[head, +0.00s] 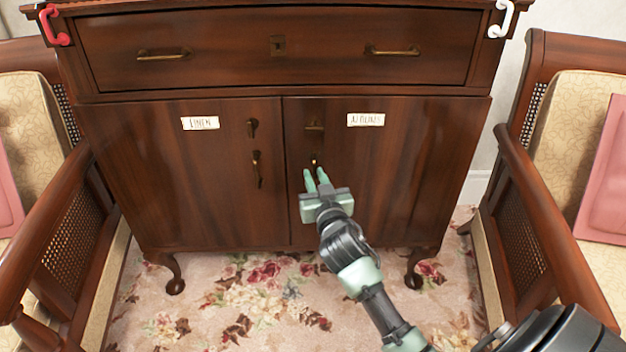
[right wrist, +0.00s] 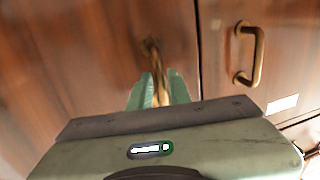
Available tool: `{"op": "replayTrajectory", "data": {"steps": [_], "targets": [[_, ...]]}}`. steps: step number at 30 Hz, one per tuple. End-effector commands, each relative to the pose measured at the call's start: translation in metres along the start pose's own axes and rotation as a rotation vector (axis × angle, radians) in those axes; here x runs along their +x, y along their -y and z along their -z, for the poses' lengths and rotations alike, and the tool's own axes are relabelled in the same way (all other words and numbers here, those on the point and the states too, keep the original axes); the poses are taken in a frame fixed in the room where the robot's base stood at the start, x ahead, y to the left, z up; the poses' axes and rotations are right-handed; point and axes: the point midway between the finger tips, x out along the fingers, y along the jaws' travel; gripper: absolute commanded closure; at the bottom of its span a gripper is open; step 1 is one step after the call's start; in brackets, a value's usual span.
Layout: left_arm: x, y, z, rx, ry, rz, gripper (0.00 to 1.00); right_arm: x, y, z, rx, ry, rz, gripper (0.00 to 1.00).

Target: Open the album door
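The album door (head: 400,190) is the cabinet's right-hand door, with a white label (head: 365,120). It sits flush with the cabinet front. Its upright brass handle (head: 313,161) is mostly hidden by my right gripper (head: 316,178) in the head view. In the right wrist view the handle (right wrist: 152,55) runs between the green fingertips of this gripper (right wrist: 160,90). The fingers are close together, one on each side of the handle, and look shut on it. My left gripper is not in view.
The linen door (head: 190,190) is flush beside it, with its own brass handle (head: 257,169). A wide drawer (head: 220,60) is above. Cane chairs stand close on the left (head: 60,210) and right (head: 540,210). Floral carpet (head: 260,300) lies clear in front.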

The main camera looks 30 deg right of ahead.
Motion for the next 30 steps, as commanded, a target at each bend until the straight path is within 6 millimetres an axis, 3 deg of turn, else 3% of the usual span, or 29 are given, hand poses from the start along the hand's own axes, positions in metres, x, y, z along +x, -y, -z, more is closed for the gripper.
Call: {"op": "replayTrajectory", "data": {"steps": [11, 13, 30], "targets": [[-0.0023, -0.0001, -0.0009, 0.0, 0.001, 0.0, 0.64, 0.008, 0.0001, 0.0, 0.0, 0.001, 0.001, 0.81], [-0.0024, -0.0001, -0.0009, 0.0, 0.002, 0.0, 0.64, 0.0079, 0.0001, -0.0001, 0.0, 0.001, 0.001, 1.0], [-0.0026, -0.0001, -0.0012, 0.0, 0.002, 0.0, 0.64, 0.0077, 0.0003, -0.0003, 0.0, 0.001, 0.001, 1.0]]}}
